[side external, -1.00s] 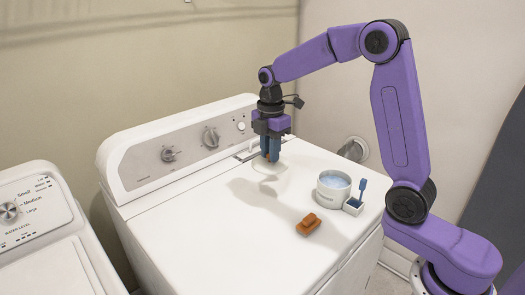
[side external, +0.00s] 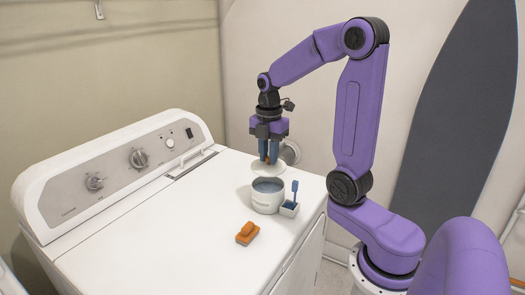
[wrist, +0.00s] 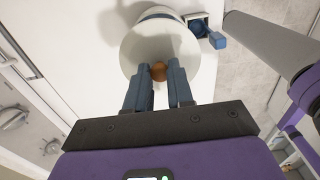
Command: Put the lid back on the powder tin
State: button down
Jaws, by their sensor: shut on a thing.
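The powder tin (side external: 267,201) is a round white tub standing upright on the white machine top, with blue powder inside. The white round lid (side external: 268,169) has a small brown knob (wrist: 159,72). My gripper (side external: 268,158) is shut on the lid's knob and holds the lid in the air just above the tin, apart from it. In the wrist view the lid (wrist: 185,42) covers most of the tin, and only part of the tin's rim (wrist: 160,12) shows beyond it.
An orange-brown brush-like block (side external: 247,234) lies in front. The control panel (side external: 120,170) rises at the back. The machine's left top is clear.

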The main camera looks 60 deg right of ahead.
jog(key=shift+f, duration=2.6)
jog(key=shift+f, duration=0.2)
jog(key=shift+c, duration=2.2)
grip_release()
jog(key=shift+r, duration=0.15)
jog(key=shift+r, duration=3.35)
